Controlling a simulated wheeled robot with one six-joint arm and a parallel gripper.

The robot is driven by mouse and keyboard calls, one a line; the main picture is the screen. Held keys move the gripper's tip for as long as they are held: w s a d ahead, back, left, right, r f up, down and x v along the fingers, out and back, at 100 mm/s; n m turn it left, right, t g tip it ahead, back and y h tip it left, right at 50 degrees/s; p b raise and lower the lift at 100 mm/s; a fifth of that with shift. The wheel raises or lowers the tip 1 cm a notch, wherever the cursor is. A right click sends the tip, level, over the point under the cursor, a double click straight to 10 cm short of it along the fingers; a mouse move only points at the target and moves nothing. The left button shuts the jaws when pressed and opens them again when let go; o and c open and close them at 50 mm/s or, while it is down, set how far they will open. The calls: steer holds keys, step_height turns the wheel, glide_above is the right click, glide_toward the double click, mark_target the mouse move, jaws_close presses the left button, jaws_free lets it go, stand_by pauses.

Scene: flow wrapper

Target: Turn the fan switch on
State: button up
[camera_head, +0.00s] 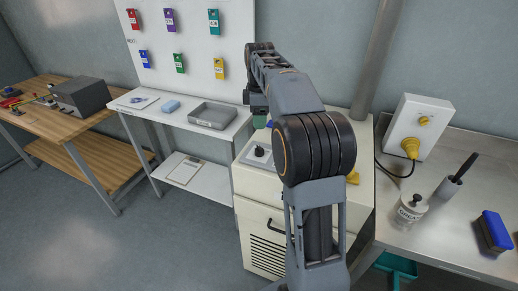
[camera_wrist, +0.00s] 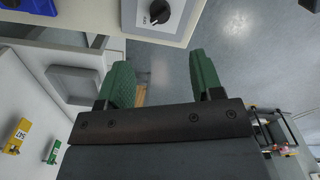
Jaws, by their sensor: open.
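A black rotary knob (camera_head: 259,152) sits on a light plate on top of the cream cabinet (camera_head: 264,185); it is likely the fan switch, though its label is too small to read. It also shows in the wrist view (camera_wrist: 158,11) at the top edge, partly cut off. My gripper (camera_wrist: 160,72) is open and empty, with two green fingers spread apart. The knob lies beyond the fingertips in the wrist view, apart from them. In the head view my gripper (camera_head: 260,118) is mostly hidden by my arm, above the back of the cabinet.
A white table with a grey tray (camera_head: 212,115) stands left of the cabinet. A pegboard (camera_head: 190,45) with coloured tags is on the wall behind. At right, a steel bench holds a white box with a yellow plug (camera_head: 411,148), a labelled jar (camera_head: 411,208) and a blue brush (camera_head: 494,231).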

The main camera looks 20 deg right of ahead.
mark_target(259, 147)
step_height(259, 147, down, 13)
steer(key=shift+r+b, duration=0.15)
steer(key=shift+b, duration=0.3)
steer(key=shift+c, duration=0.4)
steer(key=c, duration=0.8)
